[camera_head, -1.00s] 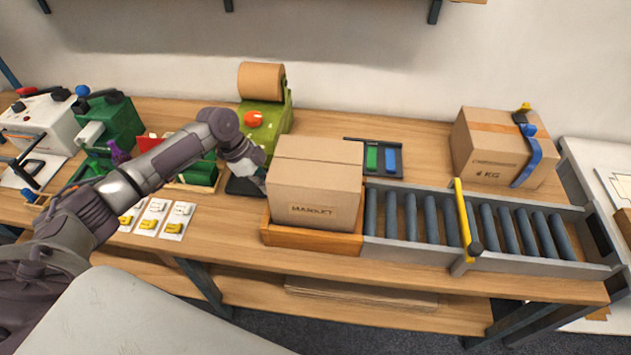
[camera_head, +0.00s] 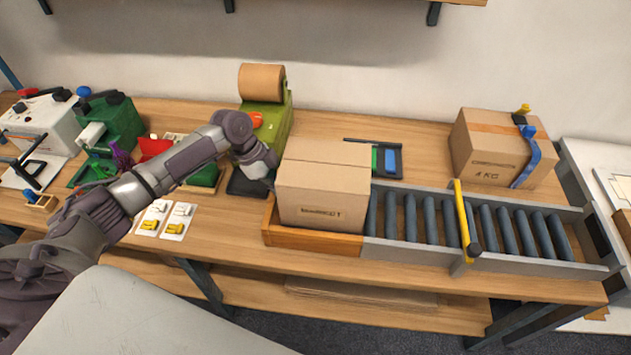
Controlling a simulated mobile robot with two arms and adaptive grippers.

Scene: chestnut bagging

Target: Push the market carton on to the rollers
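The market carton (camera_head: 322,185) is a closed brown box with a dark printed label on its front. It sits upright in the wooden tray (camera_head: 310,241), with its right side at the start of the rollers (camera_head: 409,217). My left gripper (camera_head: 270,182) is at the carton's left side, touching or very close to it. Its fingertips are small and partly hidden, so I cannot tell whether they are open or shut. My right gripper is not in view.
A yellow bar (camera_head: 463,217) crosses the conveyor midway along the rollers. A taped 4 KG carton (camera_head: 491,152) stands behind the conveyor. A green machine with a paper roll (camera_head: 262,82) stands behind my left gripper. The rollers are empty.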

